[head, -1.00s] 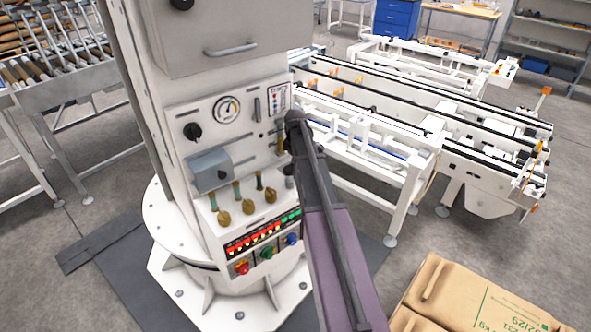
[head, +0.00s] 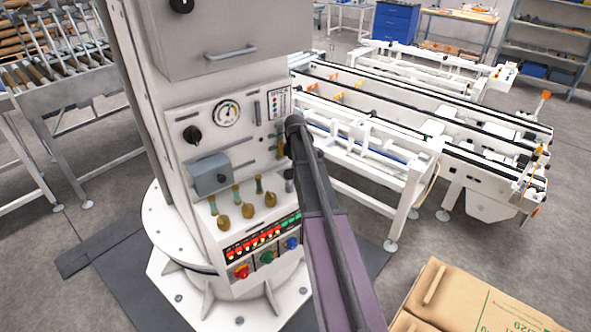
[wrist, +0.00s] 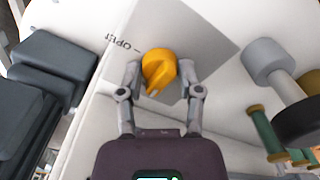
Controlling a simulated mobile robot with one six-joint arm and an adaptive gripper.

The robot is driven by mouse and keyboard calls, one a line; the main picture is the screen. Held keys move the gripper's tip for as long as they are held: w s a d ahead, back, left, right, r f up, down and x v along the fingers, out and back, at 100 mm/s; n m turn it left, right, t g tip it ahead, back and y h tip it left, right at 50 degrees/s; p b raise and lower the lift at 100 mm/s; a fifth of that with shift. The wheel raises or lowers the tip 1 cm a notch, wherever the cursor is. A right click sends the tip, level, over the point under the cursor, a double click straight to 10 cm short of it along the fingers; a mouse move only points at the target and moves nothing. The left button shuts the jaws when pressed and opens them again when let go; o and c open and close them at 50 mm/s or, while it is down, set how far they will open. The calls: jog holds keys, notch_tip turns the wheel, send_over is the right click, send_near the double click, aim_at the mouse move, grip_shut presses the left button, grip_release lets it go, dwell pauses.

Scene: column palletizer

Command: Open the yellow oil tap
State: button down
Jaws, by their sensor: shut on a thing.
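The yellow oil tap (wrist: 160,66) is a round knob with a raised ridge, on a grey plate in the wrist view. The knob's ridge points toward the bottom of the picture, slightly left. My gripper (wrist: 164,82) has one finger on each side of the knob and is shut on it. In the head view, my dark and purple arm reaches to the right side of the white column's panel (head: 262,120), and it hides the fingertips there.
Several brass valves with green stems (head: 248,208) stand on the panel's ledge, left of my arm. A blue-grey box (head: 209,174) sticks out beside them. Red, green and blue knobs are below. A white conveyor (head: 400,165) stands to the right, with a cardboard box (head: 470,300) in front.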

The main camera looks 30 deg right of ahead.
jog(key=shift+m, duration=0.5)
jog(key=m, duration=0.3)
jog(key=shift+m, duration=0.3)
jog(key=m, duration=0.4)
jog(key=shift+m, duration=0.3)
jog(key=m, duration=0.8)
jog(key=shift+s+m, duration=0.1)
jog(key=shift+m, duration=0.3)
jog(key=shift+c, duration=1.3)
grip_release()
